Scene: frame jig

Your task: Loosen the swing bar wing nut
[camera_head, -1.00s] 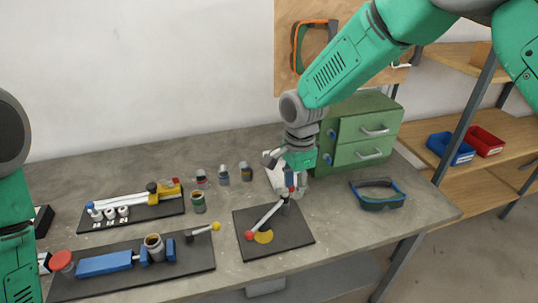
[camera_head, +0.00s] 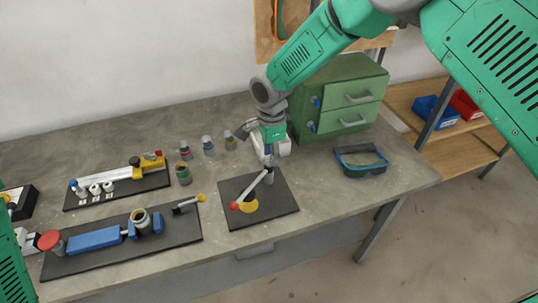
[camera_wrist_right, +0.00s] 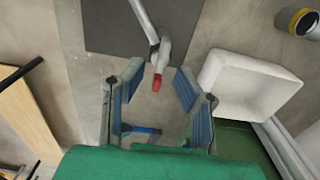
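The swing bar (camera_head: 251,190) is a thin grey bar with a red ball at its near end, over a dark square plate (camera_head: 283,203) with a yellow disc. In the right wrist view the bar (camera_wrist_right: 144,20) runs from the top to a grey, wing-shaped piece (camera_wrist_right: 162,52) with a red tip, which looks like the wing nut. My right gripper (camera_head: 271,164) is over the bar's far end. In the wrist view its two blue-padded fingers (camera_wrist_right: 154,88) are spread apart, with the red tip between them and clear of both. My left gripper is out of view.
A white open box (camera_wrist_right: 247,85) stands close beside the right gripper, before the green drawer cabinet (camera_head: 344,95). Goggles (camera_head: 361,160) lie to the right. Several small jars stand behind the plate. Two dark trays (camera_head: 192,232) (camera_head: 75,203) with parts are at the left.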

